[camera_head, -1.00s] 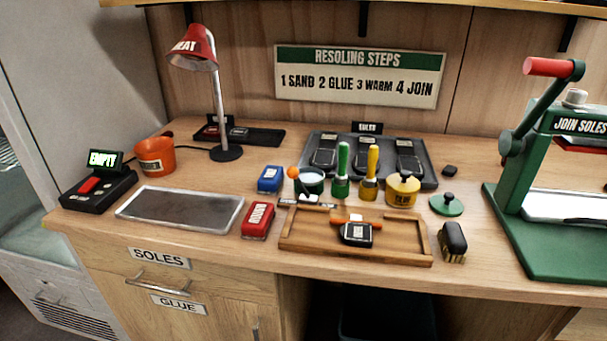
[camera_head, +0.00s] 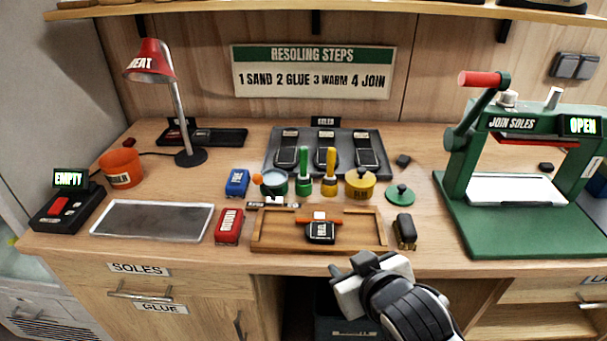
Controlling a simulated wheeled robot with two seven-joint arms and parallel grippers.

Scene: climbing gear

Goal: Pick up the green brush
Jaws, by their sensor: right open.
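The green brush (camera_head: 303,171) stands upright on the bench, its green handle pointing up. It is between the green pot with pale contents (camera_head: 274,182) and the yellow brush (camera_head: 330,173). My right gripper (camera_head: 362,262) is in front of the bench edge, below and right of the wooden tray (camera_head: 262,233). It is open and well apart from the green brush. Nothing shows between its fingers. My left gripper is out of view.
The wooden tray holds a dark block and lies between my right gripper and the brushes. A yellow glue pot (camera_head: 360,184), a green lid (camera_head: 400,194) and a black-topped brush (camera_head: 404,231) are to the right. The green press (camera_head: 500,225) stands farther right.

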